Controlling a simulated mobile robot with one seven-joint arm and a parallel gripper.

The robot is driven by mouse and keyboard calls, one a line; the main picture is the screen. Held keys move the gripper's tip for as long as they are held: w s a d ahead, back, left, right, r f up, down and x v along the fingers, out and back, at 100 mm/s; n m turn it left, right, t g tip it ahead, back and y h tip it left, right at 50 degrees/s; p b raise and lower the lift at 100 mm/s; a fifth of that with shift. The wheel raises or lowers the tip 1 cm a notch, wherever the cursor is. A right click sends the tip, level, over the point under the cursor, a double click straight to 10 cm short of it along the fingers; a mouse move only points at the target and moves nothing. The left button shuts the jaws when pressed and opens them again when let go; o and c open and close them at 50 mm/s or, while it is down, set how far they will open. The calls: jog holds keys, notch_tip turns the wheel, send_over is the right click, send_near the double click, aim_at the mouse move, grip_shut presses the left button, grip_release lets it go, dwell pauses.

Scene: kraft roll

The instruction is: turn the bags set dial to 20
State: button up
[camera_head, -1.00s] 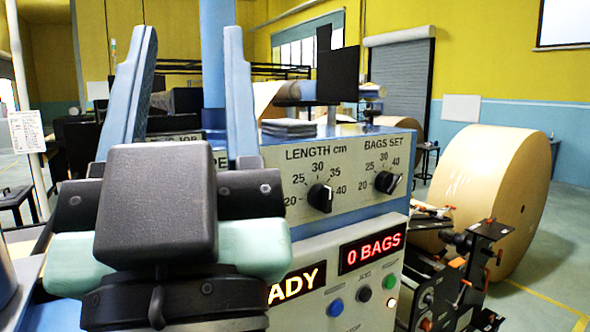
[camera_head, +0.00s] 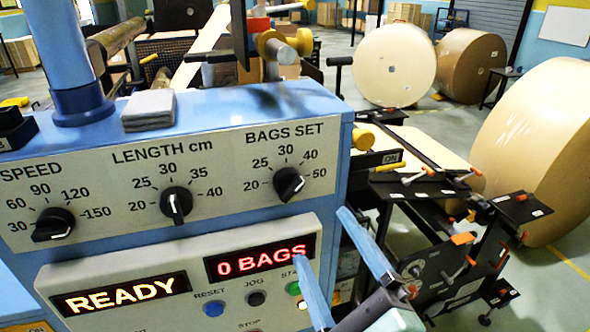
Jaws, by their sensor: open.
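The bags set dial (camera_head: 289,184) is a round black knob at the right end of the grey upper panel. Its scale runs from 20 at the left through 25, 30 and 40 to 50 at the right. A white mark shows on the right side of the knob, away from the 20; its exact setting is hard to read. My gripper (camera_head: 323,236) is at the lower right of the panel, with two blue fingers spread apart and nothing between them. It is below and right of the dial, not touching it in the picture.
The length dial (camera_head: 176,205) and speed dial (camera_head: 54,224) sit left on the same panel. Below are the READY display (camera_head: 120,295), the 0 BAGS display (camera_head: 262,260) and buttons. A black machine frame (camera_head: 450,270) and large paper rolls (camera_head: 545,150) stand to the right.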

aim_at(293, 193)
jog(key=shift+m, duration=0.4)
jog(key=p+x, duration=0.1)
jog(key=x, duration=0.3)
jog(key=p+x, duration=0.1)
jog(key=x, duration=0.2)
jog(key=p+x, duration=0.1)
jog(key=x, duration=0.3)
jog(key=shift+w+a+f+p, duration=0.2)
jog(key=shift+w+a+p, duration=0.05)
jog(key=shift+a+p, duration=0.15)
jog(key=shift+w+a, duration=0.1)
jog(key=shift+w, duration=0.35)
jog(key=shift+f, duration=0.1)
jog(key=c, duration=1.4)
